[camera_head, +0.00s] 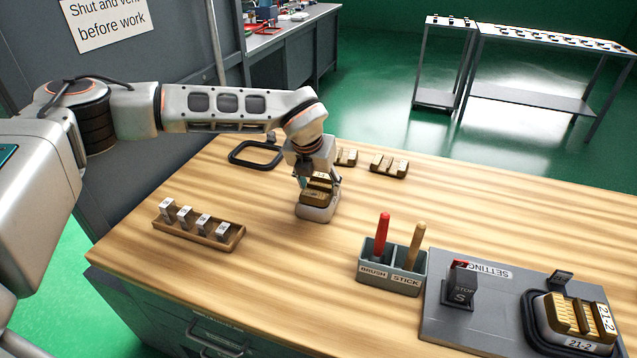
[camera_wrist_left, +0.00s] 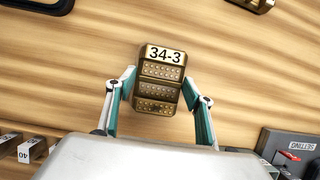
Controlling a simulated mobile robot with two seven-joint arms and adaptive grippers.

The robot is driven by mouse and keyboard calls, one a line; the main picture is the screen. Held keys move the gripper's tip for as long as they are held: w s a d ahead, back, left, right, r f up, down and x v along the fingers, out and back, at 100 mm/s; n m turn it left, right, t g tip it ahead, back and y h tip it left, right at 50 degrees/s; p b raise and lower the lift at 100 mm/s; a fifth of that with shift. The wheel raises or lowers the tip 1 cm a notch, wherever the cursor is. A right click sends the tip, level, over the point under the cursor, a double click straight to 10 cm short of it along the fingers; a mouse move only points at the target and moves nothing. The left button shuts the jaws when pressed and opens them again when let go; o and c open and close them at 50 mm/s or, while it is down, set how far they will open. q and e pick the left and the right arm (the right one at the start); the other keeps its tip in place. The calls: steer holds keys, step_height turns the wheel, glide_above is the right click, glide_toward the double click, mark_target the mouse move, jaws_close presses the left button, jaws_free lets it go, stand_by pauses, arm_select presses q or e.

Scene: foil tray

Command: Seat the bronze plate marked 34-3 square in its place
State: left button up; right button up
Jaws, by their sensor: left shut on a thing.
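My left gripper (camera_head: 304,178) is shut on the bronze plate marked 34-3 (camera_head: 319,186) over the middle of the bench. In the left wrist view the plate (camera_wrist_left: 160,95) sits between both fingers (camera_wrist_left: 160,104), its white 34-3 label facing up and rows of small dots below. A pale grey rounded part shows just below the plate in the head view; I cannot tell what it belongs to, or the plate's height above the wood. The grey SETTING board (camera_head: 437,318) at the right carries a bronze plate marked 21-2 (camera_head: 574,318) within a black rim. My right gripper is not in view.
A black oval frame (camera_head: 233,157) and bronze pieces (camera_head: 389,166) lie behind the gripper. A wooden rack (camera_head: 190,234) with several small blocks stands left. The BRUSH and STICK holder (camera_head: 388,279) and a STOP block (camera_head: 460,290) stand to the right. Bare wood lies between.

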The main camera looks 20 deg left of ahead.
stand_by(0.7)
arm_select(q)
steer(key=o, duration=1.6)
steer(key=shift+o, duration=0.2)
steer(key=o, duration=0.3)
steer(key=shift+f, duration=0.15)
